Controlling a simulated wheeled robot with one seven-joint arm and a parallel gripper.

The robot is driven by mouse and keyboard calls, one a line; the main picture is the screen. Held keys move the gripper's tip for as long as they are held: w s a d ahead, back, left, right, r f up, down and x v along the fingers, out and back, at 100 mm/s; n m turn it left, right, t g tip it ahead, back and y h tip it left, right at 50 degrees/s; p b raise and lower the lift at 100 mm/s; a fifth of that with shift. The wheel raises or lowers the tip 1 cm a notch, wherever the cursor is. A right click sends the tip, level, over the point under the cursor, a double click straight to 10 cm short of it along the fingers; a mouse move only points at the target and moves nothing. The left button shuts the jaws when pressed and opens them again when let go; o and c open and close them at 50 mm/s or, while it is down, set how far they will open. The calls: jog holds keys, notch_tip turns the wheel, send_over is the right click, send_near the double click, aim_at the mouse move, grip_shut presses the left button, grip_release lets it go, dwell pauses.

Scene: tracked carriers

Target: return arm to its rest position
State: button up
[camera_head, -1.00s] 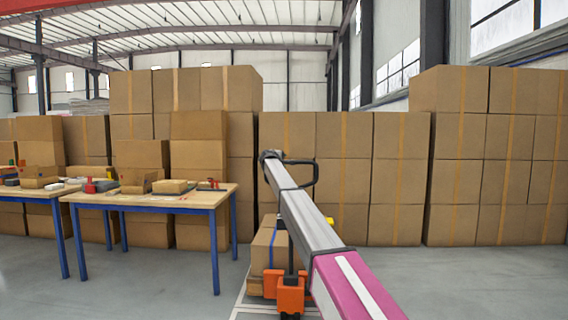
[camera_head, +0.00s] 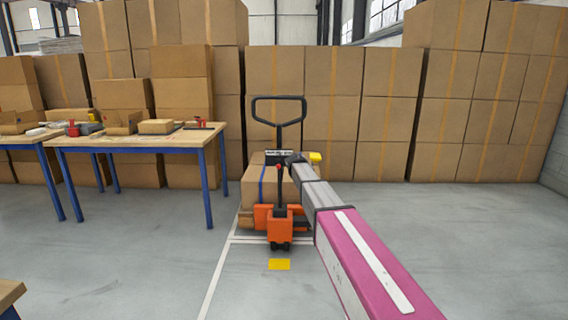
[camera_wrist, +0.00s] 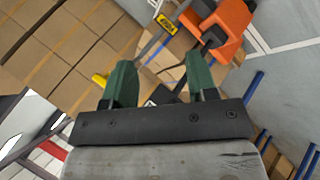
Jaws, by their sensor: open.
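My arm reaches forward from the lower right of the head view, its end in front of the orange pallet truck (camera_head: 280,228). In the wrist view my gripper (camera_wrist: 160,78) has its two green fingers apart with nothing held between them. The truck's black loop handle (camera_head: 278,98) stands upright, clear above my arm's end. A cardboard box with a blue strap (camera_head: 257,186) sits on the truck. The orange truck also shows at the top of the wrist view (camera_wrist: 228,25), beyond the fingers. My arm's end hides part of the load.
Workbenches with blue legs (camera_head: 140,141) stand to the left, carrying small boxes and tools. A wall of stacked cardboard boxes (camera_head: 390,100) closes the back. A yellow floor mark (camera_head: 279,264) and white lines lie in front of the truck. The grey floor at right is clear.

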jog(key=s+d+f+m+g+y, duration=0.1)
jog(key=s+f, duration=0.5)
jog(key=s, duration=0.9)
jog(key=s+d+f+m+g+y, duration=0.2)
jog(key=s+f, duration=0.5)
jog(key=s, duration=0.8)
jog(key=s+d+f+m+g+y, duration=0.2)
jog(key=s+d+f+m+g, duration=0.2)
jog(key=s, duration=1.1)
notch_tip(320, 180, down, 3)
jog(key=shift+d+r, duration=0.1)
jog(key=shift+d, duration=0.2)
jog(key=shift+w, duration=0.1)
